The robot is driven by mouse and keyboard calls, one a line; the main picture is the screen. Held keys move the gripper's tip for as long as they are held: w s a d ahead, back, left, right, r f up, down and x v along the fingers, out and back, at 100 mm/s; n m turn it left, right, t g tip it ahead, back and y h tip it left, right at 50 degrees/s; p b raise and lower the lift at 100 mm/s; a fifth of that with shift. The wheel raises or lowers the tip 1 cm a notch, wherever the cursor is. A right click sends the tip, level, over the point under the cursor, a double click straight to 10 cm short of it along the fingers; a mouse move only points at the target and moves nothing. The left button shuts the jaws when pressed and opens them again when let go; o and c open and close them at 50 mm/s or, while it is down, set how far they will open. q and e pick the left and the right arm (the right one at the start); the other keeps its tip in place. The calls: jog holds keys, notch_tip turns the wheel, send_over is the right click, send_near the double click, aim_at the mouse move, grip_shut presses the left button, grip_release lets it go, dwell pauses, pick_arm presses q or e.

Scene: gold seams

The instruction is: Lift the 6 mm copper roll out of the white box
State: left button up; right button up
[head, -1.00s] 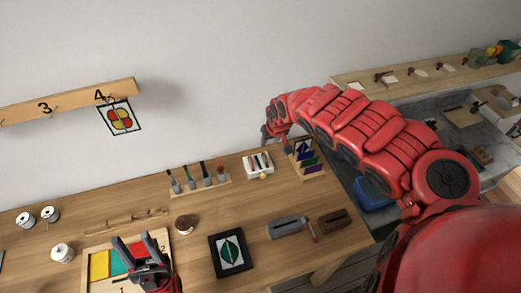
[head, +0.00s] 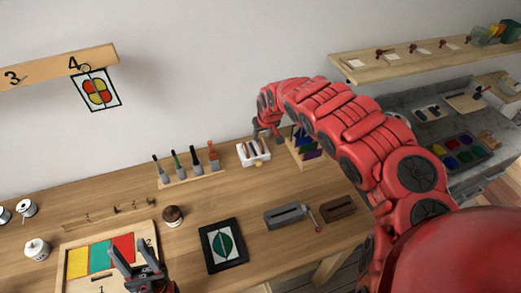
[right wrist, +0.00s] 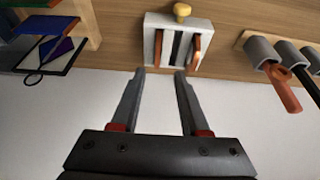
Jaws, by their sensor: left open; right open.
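The white box (head: 267,155) stands near the back of the bench; it also shows in the right wrist view (right wrist: 150,27). It holds copper-coloured rolls at its left (right wrist: 158,48) and right (right wrist: 197,50) and dark rolls between them. I cannot tell which copper roll is 6 mm. A yellow knob (right wrist: 181,10) is at the box's side. My right gripper (right wrist: 160,74) is open and empty, its fingertips pointing toward the box but apart from it. My left gripper (head: 135,254) is open over the panel tray.
A rack of upright tools (head: 191,178) stands left of the box. A wooden rack with coloured sheets (head: 305,150) stands close on its right. A framed leaf panel (head: 222,245) and a grey block (head: 284,216) lie in front. Bare bench lies between.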

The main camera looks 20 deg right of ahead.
aim_at(260, 141)
jog(key=shift+w+a+f, duration=0.15)
jog(key=shift+w+f, duration=0.15)
jog(key=shift+f, duration=0.2)
jog(key=p+x, duration=0.1)
jog(key=x, duration=0.3)
jog(key=shift+w+f, duration=0.15)
jog(key=shift+f, duration=0.25)
jog(key=shift+w+f, duration=0.15)
jog(key=shift+f, duration=0.3)
jog(key=shift+d+f+p, duration=0.15)
jog(key=shift+d+p, duration=0.15)
jog(key=shift+d, duration=0.15)
grip_shut()
